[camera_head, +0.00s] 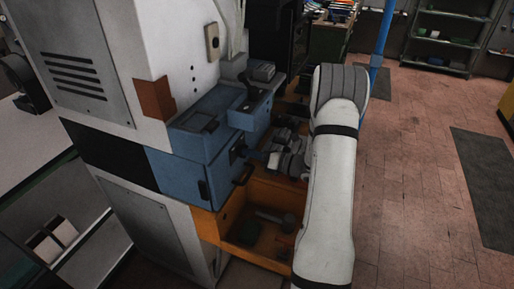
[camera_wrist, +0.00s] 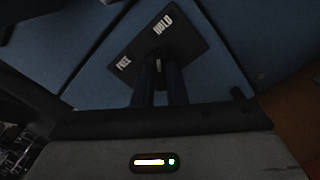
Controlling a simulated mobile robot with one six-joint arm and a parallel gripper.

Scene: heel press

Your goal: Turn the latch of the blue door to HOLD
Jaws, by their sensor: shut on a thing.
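The blue door (camera_head: 222,172) is on the front of the press, and its blue face fills much of the wrist view (camera_wrist: 95,45). A dark plate (camera_wrist: 185,40) on it carries the white words FREE, at left, and HOLD, at upper right. The latch (camera_wrist: 157,66) is a small dark piece on this plate, mostly hidden between my fingertips. My gripper (camera_wrist: 158,82) is shut on the latch. Which word the latch points to cannot be told. In the head view my gripper (camera_head: 262,156) reaches the door from the right, and the latch is too small to make out.
A dark handle (camera_head: 243,175) sticks out from the blue door. Below it, an orange tray (camera_head: 216,226) stands out with several loose items inside. A blue pole (camera_head: 381,38) rises behind my arm. The tiled floor (camera_head: 415,170) to the right is mostly clear.

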